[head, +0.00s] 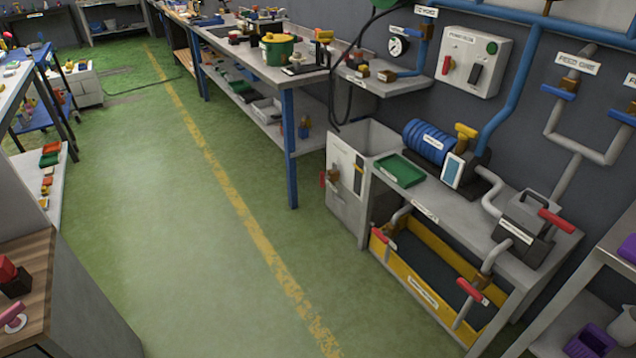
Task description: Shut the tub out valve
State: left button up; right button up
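A yellow tub (425,287) with a dark inside sits under the pump bench. A grey pipe comes down at its right front end and carries a valve with a red handle (471,291) and a small white tag too small to read. A second small red handle (380,236) shows on a pipe at the tub's left end. The grey tank (343,201) left of the bench has a small valve (330,177) on its front. I cannot read which valve is labelled tub out. Neither of my grippers is in view.
The bench (425,200) holds a blue pump (430,140), a green tray (399,170) and a grey box-like unit (523,228) with a red handle. A wall control box (473,62) and blue-handled feed valves are above. The green floor (180,230) in front is clear.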

aim_at(321, 174)
jog(key=i+j, duration=0.5)
jog(key=i, duration=0.15)
jog(key=i+j+z, duration=0.1)
jog(key=i+j, duration=0.4)
jog(key=i, duration=0.15)
